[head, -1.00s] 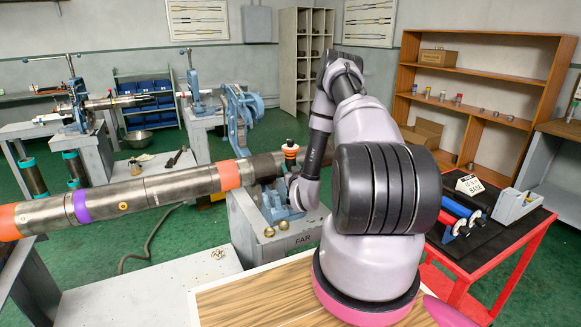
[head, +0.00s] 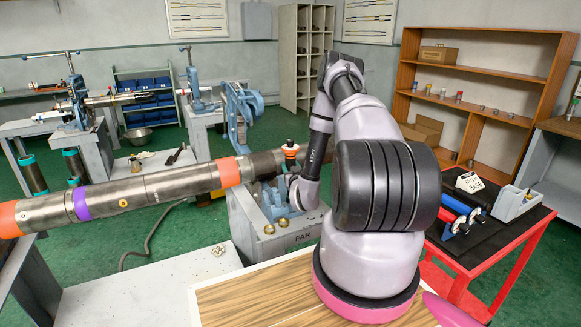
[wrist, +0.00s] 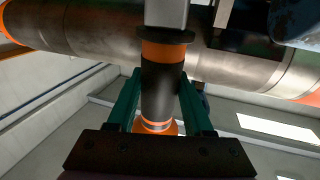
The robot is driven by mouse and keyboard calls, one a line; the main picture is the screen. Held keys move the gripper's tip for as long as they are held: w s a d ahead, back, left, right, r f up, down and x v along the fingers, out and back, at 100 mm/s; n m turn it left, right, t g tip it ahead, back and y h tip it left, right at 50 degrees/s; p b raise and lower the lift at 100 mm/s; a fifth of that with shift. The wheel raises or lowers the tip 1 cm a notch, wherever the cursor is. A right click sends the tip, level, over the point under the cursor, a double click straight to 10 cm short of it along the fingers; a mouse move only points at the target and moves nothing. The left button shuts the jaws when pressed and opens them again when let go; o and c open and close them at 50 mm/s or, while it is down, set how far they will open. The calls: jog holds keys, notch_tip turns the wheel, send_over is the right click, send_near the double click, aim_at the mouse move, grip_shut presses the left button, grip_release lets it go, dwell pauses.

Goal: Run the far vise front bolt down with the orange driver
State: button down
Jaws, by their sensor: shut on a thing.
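The orange driver (wrist: 160,92), a black cylinder with orange bands, is between the green fingers of my gripper (wrist: 161,78), which is shut on it. Its black and orange top also shows in the head view (head: 290,150), upright in front of the pipe. The far vise (head: 273,203) is blue, on a grey block (head: 303,237) marked FAR. A long steel pipe (head: 167,184) with orange and purple bands runs behind the driver. My wrist covers part of the vise, and the front bolt and the driver's lower end cannot be made out.
Two brass caps (head: 283,222) are on the block's front part. A red table (head: 497,250) at the right holds red and blue tools (head: 458,215) and a grey bin (head: 516,203). A wooden bench top (head: 260,300) is in front.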

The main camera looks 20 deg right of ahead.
aim_at(291, 157)
jog(key=shift+s+f, duration=0.1)
jog(key=shift+f, duration=0.15)
dwell(1.1)
jog(key=shift+r, duration=0.1)
jog(key=shift+r, duration=2.6)
